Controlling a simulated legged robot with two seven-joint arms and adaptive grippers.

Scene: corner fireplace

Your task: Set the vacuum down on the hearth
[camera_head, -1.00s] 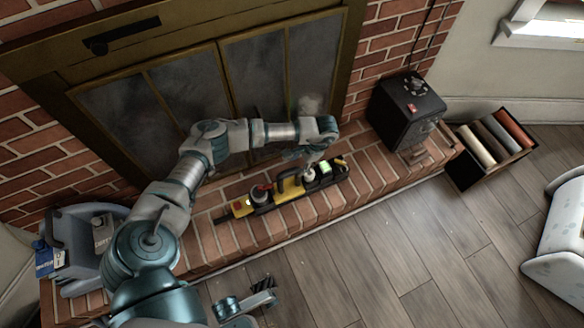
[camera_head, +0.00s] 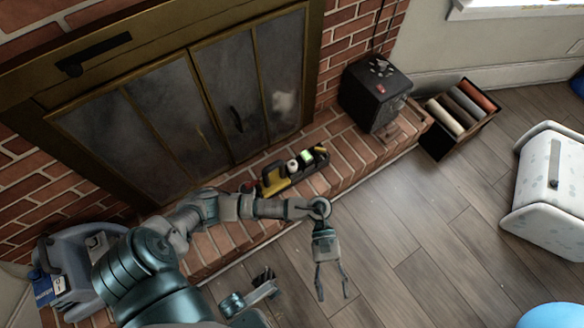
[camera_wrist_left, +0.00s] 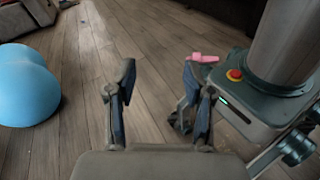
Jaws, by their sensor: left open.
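A blue-grey appliance with a handle, which looks like the vacuum (camera_head: 72,262), stands at the left end of the brick hearth (camera_head: 350,150). It is upright and partly hidden behind my left arm. My left gripper (camera_head: 333,290) hangs over the wood floor in front of the hearth, fingers apart, holding nothing. In the left wrist view the gripper (camera_wrist_left: 160,78) is also open, with only floor between its fingers. A grey part with dark ends (camera_head: 262,282), probably my right gripper, sits low in the head view. Its fingers are too unclear to read.
A yellow and black caddy (camera_head: 272,182) holding small containers lies on the hearth, partly behind my left arm. A black box-shaped heater (camera_head: 375,95) stands at the hearth's right end. A crate of rolls (camera_head: 455,140), a white bin (camera_head: 550,190) and a blue ball (camera_head: 553,315) are on the floor.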

